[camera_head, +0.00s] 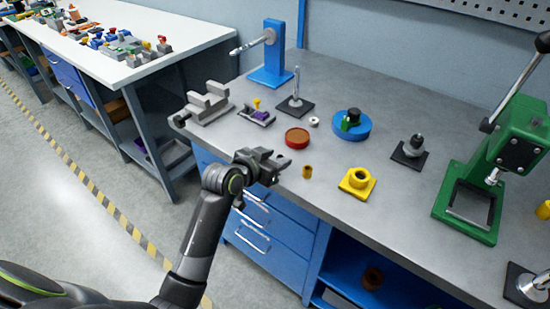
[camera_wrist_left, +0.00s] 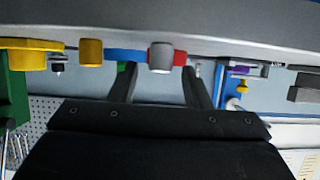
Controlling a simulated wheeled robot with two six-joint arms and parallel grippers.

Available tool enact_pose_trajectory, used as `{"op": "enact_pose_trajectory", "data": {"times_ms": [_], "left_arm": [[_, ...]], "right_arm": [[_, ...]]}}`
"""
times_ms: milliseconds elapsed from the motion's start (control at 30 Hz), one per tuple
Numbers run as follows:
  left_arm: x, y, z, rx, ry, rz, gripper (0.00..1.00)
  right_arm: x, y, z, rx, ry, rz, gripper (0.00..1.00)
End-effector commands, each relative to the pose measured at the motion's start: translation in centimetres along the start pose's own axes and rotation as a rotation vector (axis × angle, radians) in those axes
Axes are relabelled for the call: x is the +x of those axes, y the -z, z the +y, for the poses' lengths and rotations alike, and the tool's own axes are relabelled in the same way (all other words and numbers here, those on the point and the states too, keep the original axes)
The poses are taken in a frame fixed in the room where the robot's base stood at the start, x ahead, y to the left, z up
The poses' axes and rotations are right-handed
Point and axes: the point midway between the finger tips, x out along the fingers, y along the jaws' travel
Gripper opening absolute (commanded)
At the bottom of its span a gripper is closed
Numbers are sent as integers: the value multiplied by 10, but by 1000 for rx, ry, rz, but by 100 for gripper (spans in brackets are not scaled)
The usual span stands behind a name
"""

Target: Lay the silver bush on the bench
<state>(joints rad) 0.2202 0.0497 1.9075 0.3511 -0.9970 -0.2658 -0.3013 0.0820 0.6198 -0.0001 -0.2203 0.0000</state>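The silver bush (camera_wrist_left: 161,57) shows in the left wrist view as a short grey cylinder, its axis about vertical, against the bench's near edge. That view is upside down, with the bench (camera_wrist_left: 240,28) on top. My left gripper (camera_wrist_left: 160,80) has its fingers well apart, one on each side of the bush in the picture, with gaps on both sides. I cannot tell whether the bush touches the bench. My right gripper is not in view.
A brass bush (camera_head: 307,171) stands just right of the left gripper. A red round tray (camera_head: 297,137), a yellow flanged block (camera_head: 357,181) and a blue disc (camera_head: 351,125) are close by. A green press (camera_head: 505,165) stands at the right. Bare bench lies between them.

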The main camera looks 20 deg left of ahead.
Motion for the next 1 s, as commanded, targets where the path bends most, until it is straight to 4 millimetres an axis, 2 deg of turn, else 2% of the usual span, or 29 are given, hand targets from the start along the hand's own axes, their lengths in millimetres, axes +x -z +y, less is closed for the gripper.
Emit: {"op": "enact_pose_trajectory", "data": {"times_ms": [233,367,800,1000], "left_arm": [[-3,4,0,1,0,0,44],[-16,3,-1,1,1,1,44],[-94,3,0,3,0,0,44],[-116,3,-1,2,0,-1,44]], "right_arm": [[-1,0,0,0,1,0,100],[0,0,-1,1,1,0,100],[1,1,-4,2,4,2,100],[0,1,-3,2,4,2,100]]}}
